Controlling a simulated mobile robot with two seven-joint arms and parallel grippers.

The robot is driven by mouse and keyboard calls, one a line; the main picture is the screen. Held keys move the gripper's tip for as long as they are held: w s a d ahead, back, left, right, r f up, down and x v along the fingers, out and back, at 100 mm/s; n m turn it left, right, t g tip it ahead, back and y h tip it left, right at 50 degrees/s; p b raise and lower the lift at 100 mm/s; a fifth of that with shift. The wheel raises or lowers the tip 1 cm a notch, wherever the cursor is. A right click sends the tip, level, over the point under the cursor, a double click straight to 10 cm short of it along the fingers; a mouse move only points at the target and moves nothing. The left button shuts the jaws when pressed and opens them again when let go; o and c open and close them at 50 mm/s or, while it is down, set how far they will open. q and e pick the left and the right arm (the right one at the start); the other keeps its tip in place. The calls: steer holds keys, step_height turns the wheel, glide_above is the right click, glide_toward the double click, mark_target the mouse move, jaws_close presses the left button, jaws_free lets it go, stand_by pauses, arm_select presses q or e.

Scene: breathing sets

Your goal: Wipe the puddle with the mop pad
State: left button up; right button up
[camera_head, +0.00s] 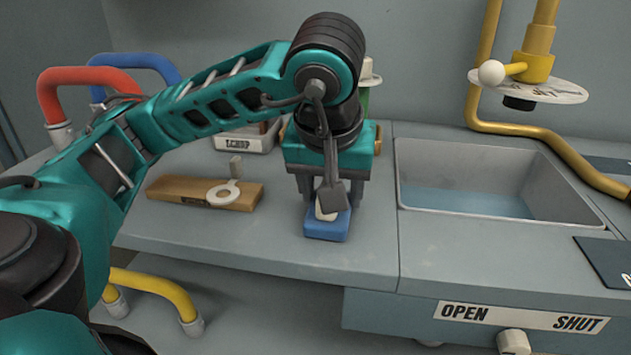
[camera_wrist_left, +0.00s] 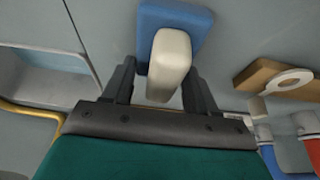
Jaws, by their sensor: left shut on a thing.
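The mop pad (camera_head: 328,225) is a blue block with a pale grip on top, resting on or just over the grey counter left of the sink. It also shows in the left wrist view (camera_wrist_left: 206,28), with its cream grip (camera_wrist_left: 170,62) between the fingers. My left gripper (camera_head: 323,205) points down over the pad, shut on that grip. In the left wrist view its two dark fingers (camera_wrist_left: 160,80) stand either side of the grip. No puddle can be made out on the bare counter. My right gripper is in neither view.
A wooden block (camera_head: 185,191) with a white ring (camera_head: 223,193) lies left of the pad. A labelled grey tray (camera_head: 243,140) stands behind. The sink basin (camera_head: 480,225) is to the right, under a yellow pipe (camera_head: 475,90).

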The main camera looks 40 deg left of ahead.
arm_select(q)
steer(key=shift+w+d+r+p, duration=0.1)
steer(key=shift+w+d+p, duration=0.25)
steer(key=shift+d, duration=0.25)
steer(key=shift+w+d+p, duration=0.45)
steer(key=shift+w+d, duration=0.2)
steer(key=shift+d, duration=0.3)
steer(key=shift+r, duration=0.1)
steer(key=shift+r+p, duration=2.45)
steer(key=shift+r, duration=0.5)
step_height(320, 180, up, 3)
steer(key=shift+p, duration=1.2)
